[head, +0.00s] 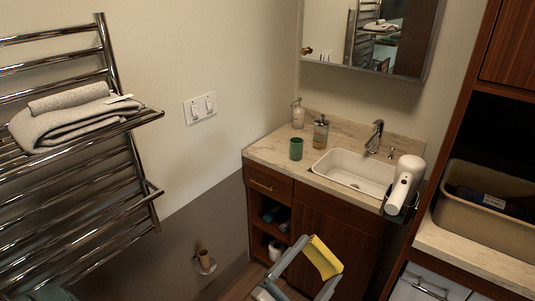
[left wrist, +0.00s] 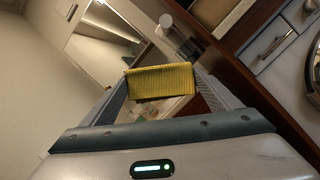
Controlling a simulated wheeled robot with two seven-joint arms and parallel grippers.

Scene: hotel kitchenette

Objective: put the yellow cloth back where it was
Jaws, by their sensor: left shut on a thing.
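The yellow cloth (head: 322,258) is a small, folded, ribbed piece held up in front of the dark wood sink cabinet. My left gripper (head: 316,262) is shut on it. In the left wrist view the yellow cloth (left wrist: 160,82) lies between the two fingertips, tilted slightly. The cloth is clear of the counter and of the floor in the head view. My right gripper is not in view.
A chrome towel rack (head: 108,60) with grey towels (head: 70,115) stands left. A beige bin (head: 455,215) sits right.

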